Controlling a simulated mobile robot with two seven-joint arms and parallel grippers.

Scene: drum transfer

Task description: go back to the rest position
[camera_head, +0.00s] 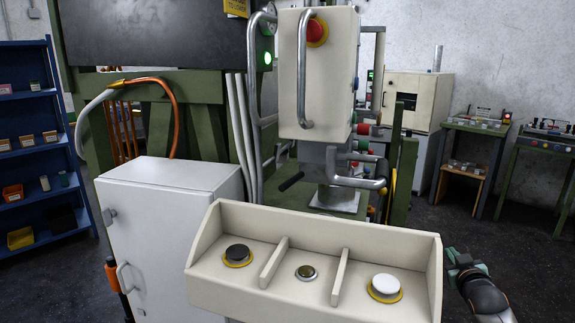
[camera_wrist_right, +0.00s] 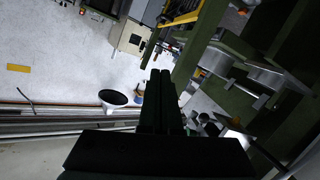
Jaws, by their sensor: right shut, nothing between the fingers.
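My right gripper (camera_head: 456,262) shows at the lower right of the head view, just beside the right end of the beige control box. In the right wrist view its two dark fingers (camera_wrist_right: 160,78) lie together, shut and with nothing between them. Its fingertips are apart from the box in the head view. My left gripper is in neither view.
The beige control box (camera_head: 311,298) with black (camera_head: 238,252), metal (camera_head: 306,271) and white (camera_head: 386,285) buttons stands close in front. A white cabinet (camera_head: 165,215) is at left, a blue shelf (camera_head: 42,107) beyond. Green machine frames stand behind. Open floor (camera_head: 515,255) lies right.

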